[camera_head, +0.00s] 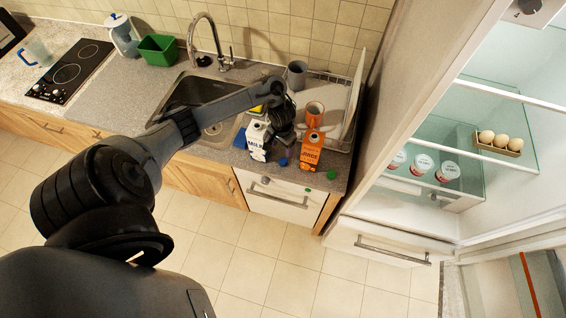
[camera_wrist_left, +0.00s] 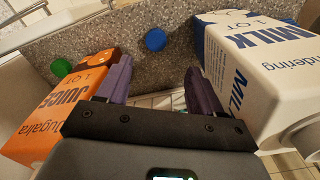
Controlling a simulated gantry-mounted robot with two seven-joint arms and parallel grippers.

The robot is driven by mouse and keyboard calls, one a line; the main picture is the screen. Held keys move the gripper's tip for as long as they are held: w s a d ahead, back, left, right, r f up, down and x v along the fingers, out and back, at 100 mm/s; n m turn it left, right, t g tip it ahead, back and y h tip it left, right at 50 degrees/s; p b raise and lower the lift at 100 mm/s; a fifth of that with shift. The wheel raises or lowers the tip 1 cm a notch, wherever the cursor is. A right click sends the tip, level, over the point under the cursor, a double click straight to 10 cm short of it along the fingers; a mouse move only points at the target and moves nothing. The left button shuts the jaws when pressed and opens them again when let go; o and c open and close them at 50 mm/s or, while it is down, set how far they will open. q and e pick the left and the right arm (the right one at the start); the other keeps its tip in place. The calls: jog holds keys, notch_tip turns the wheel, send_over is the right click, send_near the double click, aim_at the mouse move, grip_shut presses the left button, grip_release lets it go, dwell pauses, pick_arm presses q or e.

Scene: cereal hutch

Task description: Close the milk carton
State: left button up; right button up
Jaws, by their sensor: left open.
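The white milk carton (camera_head: 257,143) stands upright on the counter, left of the orange juice carton. It fills the right side of the left wrist view (camera_wrist_left: 270,70), with a white rounded part at its lower right. A blue cap (camera_head: 283,162) lies on the counter near the front edge. It also shows beyond the fingers in the left wrist view (camera_wrist_left: 155,39). My left gripper (camera_wrist_left: 157,66) is open and empty, its two purple fingers apart between the cartons. In the head view the left gripper (camera_head: 283,134) is partly hidden. My right gripper is not seen.
The orange juice carton (camera_head: 312,151) stands close on the right. Behind are a dish rack (camera_head: 335,92), an orange mug (camera_head: 315,114) and a grey cup (camera_head: 297,74). The sink is left; the open fridge is right.

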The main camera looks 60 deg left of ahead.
aim_at(282, 161)
pick_arm(q)
notch_tip(282, 161, down, 4)
jog(key=shift+b, duration=0.65)
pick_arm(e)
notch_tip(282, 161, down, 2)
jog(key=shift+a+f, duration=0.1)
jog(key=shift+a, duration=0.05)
pick_arm(q)
jog(key=shift+s+d+f, duration=0.1)
jog(key=shift+d+f, duration=0.1)
jog(key=shift+f, duration=0.4)
jog(key=shift+d+f+b, duration=0.2)
jog(key=shift+f+b, duration=0.2)
jog(key=shift+f, duration=1.6)
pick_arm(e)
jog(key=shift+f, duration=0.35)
pick_arm(q)
jog(key=c, duration=1.1)
